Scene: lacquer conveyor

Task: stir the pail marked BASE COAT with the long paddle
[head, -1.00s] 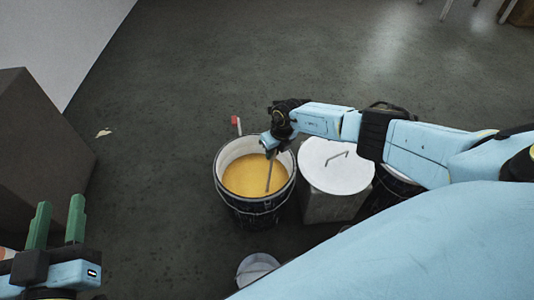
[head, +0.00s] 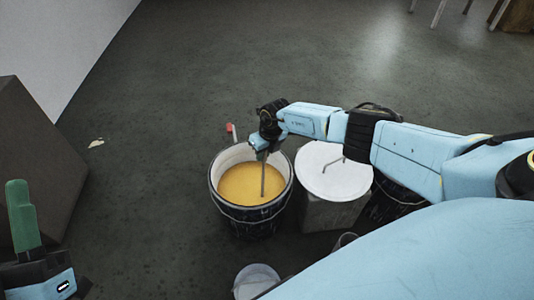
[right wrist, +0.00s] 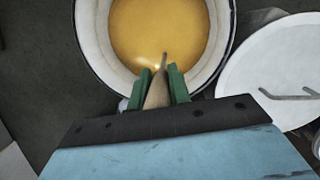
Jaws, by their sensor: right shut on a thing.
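An open dark pail (head: 240,222) with a pale inner wall stands on the floor, filled with yellow-ochre liquid. No marking can be read on it. My right gripper (head: 260,150) is above the pail's far right rim, shut on the paddle (head: 263,180). The paddle's shaft goes down into the liquid, nearly upright, and its lower end is hidden. In the right wrist view the green fingers grip the paddle's shaft (right wrist: 157,92) over the liquid. My left gripper (head: 22,215) is at the lower left, far from the pail; its fingers overlap in the picture.
A small pale bucket (head: 257,275) is nearer. A red-tipped thing (head: 230,129) shows behind the pail.

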